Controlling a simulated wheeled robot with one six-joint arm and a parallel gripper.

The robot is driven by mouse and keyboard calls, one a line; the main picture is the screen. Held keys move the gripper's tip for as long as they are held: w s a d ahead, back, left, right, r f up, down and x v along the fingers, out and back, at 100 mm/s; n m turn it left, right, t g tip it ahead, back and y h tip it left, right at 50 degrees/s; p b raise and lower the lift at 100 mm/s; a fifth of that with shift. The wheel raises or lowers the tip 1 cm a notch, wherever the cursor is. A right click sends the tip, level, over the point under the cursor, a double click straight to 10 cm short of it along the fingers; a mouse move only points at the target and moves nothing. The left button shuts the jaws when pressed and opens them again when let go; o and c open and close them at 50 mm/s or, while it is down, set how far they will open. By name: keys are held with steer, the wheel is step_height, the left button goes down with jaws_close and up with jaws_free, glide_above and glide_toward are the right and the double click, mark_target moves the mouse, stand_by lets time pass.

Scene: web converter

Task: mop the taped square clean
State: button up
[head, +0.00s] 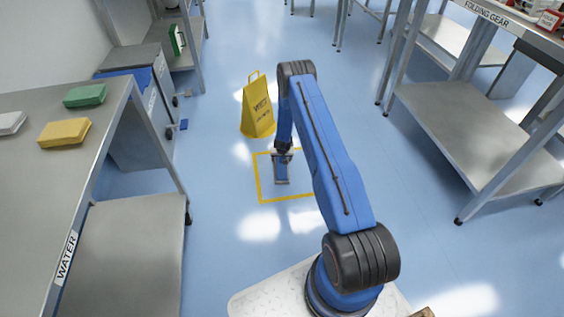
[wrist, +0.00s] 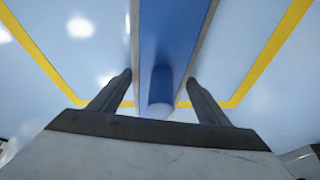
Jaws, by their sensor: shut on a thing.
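The yellow taped square (head: 258,182) is on the blue floor ahead of me, partly hidden behind my arm. In the wrist view its tape (wrist: 262,62) runs down both sides and across behind the fingers. My gripper (head: 283,152) is low over the square's far part. It is shut on the short blue handle (wrist: 161,88) of a flat blue mop with grey edges (head: 281,173). The mop head lies at the floor inside the square, seeming to touch it. Pale bright patches show on the floor; I cannot make out any clear dirt.
A yellow wet-floor sign (head: 258,106) stands just beyond the square. A steel table (head: 88,150) on the left holds green (head: 85,95), yellow (head: 64,133) and white blocks. Steel shelving (head: 470,120) stands on the right. The floor between is open.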

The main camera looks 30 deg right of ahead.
mark_target(285, 174)
steer(key=shift+s+a+r, duration=0.1)
steer(key=shift+s+a, duration=0.15)
steer(key=shift+s, duration=0.55)
steer(key=shift+s+a+r, duration=0.1)
steer(key=shift+s+a, duration=0.15)
steer(key=shift+s, duration=0.55)
steer(key=shift+s+a+f, duration=0.1)
steer(key=shift+s+a, duration=0.25)
steer(key=shift+s, duration=0.9)
steer(key=shift+s+a+f, duration=0.15)
steer(key=shift+s+a, duration=0.25)
steer(key=shift+s, duration=0.9)
steer(key=shift+s+a+f, duration=0.1)
steer(key=shift+s+a, duration=0.25)
steer(key=shift+s, duration=0.9)
steer(key=shift+s+a+r, duration=0.1)
steer(key=shift+s+a, duration=0.15)
steer(key=shift+s, duration=0.7)
steer(key=shift+s+a+r, duration=0.1)
steer(key=shift+s+a, duration=0.2)
steer(key=shift+s, duration=0.7)
steer(key=shift+s+a, duration=0.25)
steer(key=shift+s, duration=0.7)
steer(key=shift+r, duration=0.15)
steer(key=shift+r, duration=2.9)
steer(key=shift+w, duration=0.1)
steer(key=shift+r, duration=1.5)
